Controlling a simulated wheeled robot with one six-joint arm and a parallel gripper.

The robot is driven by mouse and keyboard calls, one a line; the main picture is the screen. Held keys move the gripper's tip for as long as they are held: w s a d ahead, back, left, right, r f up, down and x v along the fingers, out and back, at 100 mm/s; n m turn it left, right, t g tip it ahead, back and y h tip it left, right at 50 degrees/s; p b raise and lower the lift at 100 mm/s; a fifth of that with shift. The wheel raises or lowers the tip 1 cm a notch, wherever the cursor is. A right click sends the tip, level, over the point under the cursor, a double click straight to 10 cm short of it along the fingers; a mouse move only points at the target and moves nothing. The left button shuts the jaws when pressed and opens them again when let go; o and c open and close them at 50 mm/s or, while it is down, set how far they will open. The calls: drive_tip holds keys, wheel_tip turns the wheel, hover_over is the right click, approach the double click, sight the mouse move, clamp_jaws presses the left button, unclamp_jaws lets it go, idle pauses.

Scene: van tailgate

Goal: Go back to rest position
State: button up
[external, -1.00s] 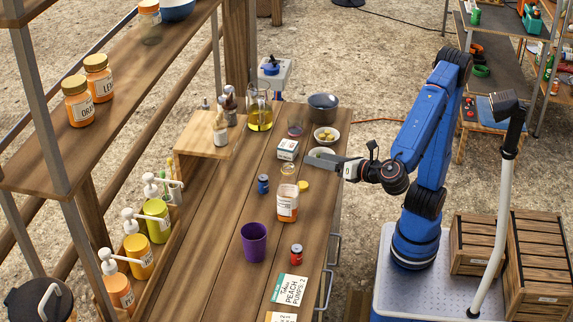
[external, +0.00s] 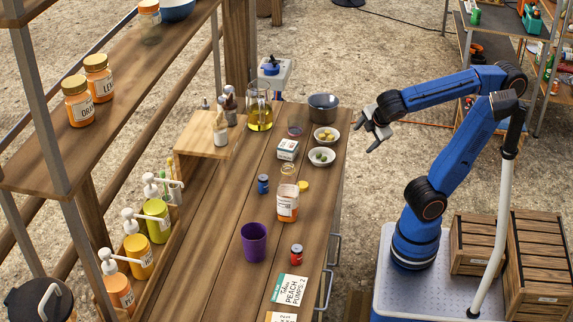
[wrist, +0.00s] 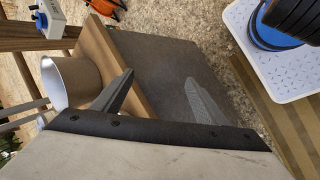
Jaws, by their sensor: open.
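My gripper (external: 372,137) is open and empty. It hangs in the air just off the right edge of the wooden counter (external: 205,270), near the small bowls. In the wrist view its two fingers (wrist: 160,95) stand well apart with nothing between them.
On the counter stand a dark pot (external: 323,107), a bowl of olives (external: 321,156), a bowl of yellowish pieces (external: 326,136), an orange-labelled jar (external: 288,202) and a purple cup (external: 254,242). Wooden crates (external: 539,250) stand right of my base. The floor between counter and base is clear.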

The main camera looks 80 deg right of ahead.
drive_tip(key=s+f+m+t+y, duration=0.1)
drive_tip(key=s+f+m+y, duration=0.3)
drive_tip(key=f+m, duration=0.4)
drive_tip(key=shift+s+a+f+y, duration=0.35)
drive_tip(key=shift+a+f+y, duration=0.1)
drive_tip(key=shift+f+y, duration=0.15)
